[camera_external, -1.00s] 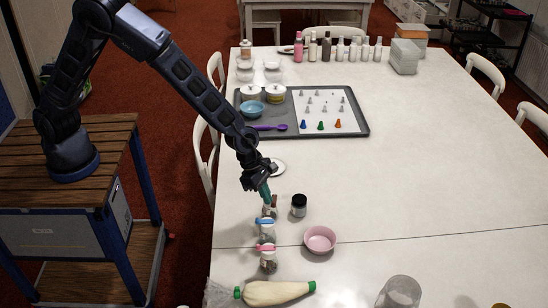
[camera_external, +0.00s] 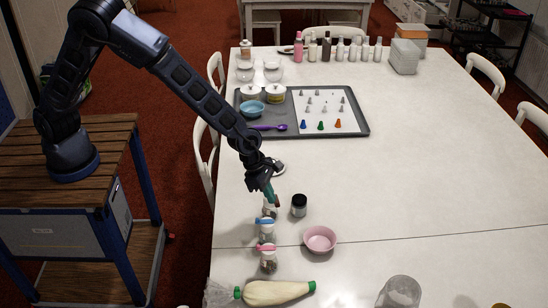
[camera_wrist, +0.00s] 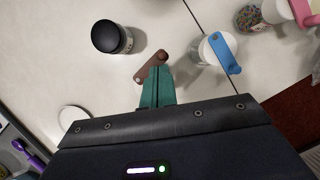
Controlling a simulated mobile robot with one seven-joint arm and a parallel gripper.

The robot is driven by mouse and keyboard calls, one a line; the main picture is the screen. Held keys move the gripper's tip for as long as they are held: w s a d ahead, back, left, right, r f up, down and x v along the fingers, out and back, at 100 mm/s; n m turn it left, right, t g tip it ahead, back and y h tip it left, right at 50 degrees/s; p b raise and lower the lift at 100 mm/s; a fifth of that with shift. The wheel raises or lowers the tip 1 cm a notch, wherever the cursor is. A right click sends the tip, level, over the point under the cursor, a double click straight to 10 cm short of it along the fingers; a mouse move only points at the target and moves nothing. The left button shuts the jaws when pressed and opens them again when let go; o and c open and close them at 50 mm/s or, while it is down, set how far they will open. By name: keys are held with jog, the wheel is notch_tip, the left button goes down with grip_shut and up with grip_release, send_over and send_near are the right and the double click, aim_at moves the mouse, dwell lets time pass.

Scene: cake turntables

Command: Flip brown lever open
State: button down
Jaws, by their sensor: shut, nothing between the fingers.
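The brown lever (camera_wrist: 146,69) shows in the wrist view just past my fingertips, slanting from lower left to upper right. In the external view it is a small brown piece (camera_external: 277,201) at my gripper's tip, on the farthest of a row of small jars. That jar (camera_external: 269,211) is partly hidden by my gripper. My gripper (camera_wrist: 158,70) has teal fingers, closed together and empty. Its tips overlap the lever's edge in the wrist view; I cannot tell whether they touch it. It also shows in the external view (camera_external: 270,195), pointing down at the jar.
A jar with a blue lever (camera_wrist: 225,54) and one with a pink lever (camera_external: 267,247) stand nearer the camera. A black-lidded jar (camera_external: 299,205) and a pink bowl (camera_external: 320,239) stand to the right. A cream bottle (camera_external: 275,292) lies in front. The table's right side is clear.

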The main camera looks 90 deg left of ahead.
jog(key=shift+a, duration=0.35)
jog(key=shift+s+a, duration=0.1)
jog(key=shift+s, duration=0.2)
jog(key=s, duration=0.1)
jog(key=s+a, duration=0.1)
jog(key=s, duration=0.1)
jog(key=v, duration=1)
jog(key=shift+d, duration=0.15)
jog(key=shift+s, duration=0.1)
